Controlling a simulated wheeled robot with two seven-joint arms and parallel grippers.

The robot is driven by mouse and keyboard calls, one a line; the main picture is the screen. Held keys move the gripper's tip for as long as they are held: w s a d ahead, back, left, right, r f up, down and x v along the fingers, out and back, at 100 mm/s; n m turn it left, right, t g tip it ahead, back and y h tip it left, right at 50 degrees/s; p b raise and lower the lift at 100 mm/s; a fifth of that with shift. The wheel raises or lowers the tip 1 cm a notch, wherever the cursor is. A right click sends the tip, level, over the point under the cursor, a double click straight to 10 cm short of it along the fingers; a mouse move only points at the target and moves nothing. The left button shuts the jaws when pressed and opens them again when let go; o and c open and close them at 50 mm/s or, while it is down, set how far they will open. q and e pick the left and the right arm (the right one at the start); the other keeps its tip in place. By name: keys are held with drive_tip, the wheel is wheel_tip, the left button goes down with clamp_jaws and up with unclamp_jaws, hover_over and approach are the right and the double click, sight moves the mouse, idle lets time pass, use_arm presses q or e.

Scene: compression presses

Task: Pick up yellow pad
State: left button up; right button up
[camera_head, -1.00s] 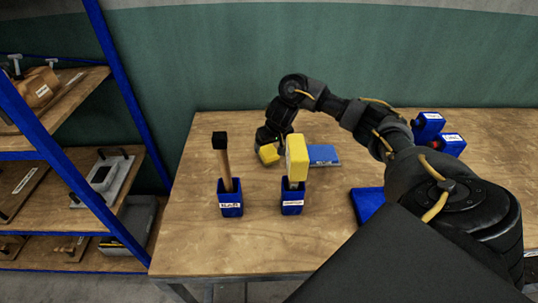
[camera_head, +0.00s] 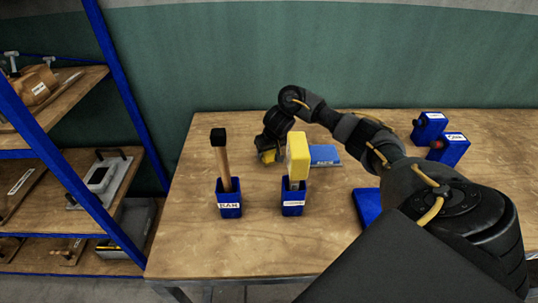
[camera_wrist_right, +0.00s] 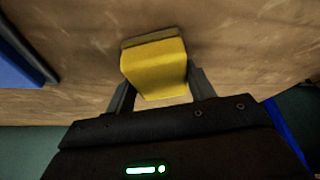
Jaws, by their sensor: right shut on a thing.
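The yellow pad (camera_wrist_right: 155,72) is a small yellow block with a darker far edge. In the right wrist view it sits between the two fingers of my right gripper (camera_wrist_right: 160,92), which is shut on it. In the head view, the right gripper (camera_head: 268,150) reaches down at the back of the table, and only a little of the yellow pad (camera_head: 268,156) shows beneath it. I cannot tell whether the pad touches the table. My left gripper is not in view.
A yellow-headed tool (camera_head: 298,153) stands in a blue holder (camera_head: 292,203) in front of the gripper. A black-tipped wooden tool (camera_head: 219,150) stands in another holder (camera_head: 229,205). A blue plate (camera_head: 326,154) lies right of the gripper. Blue boxes (camera_head: 452,151) stand at right.

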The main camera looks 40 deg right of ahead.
drive_tip(key=shift+r, duration=0.1)
drive_tip(key=shift+c, duration=0.4)
drive_tip(key=shift+r, duration=0.4)
wheel_tip(320, 180, up, 9)
drive_tip(key=p, duration=0.4)
drive_tip(key=shift+p, duration=0.3)
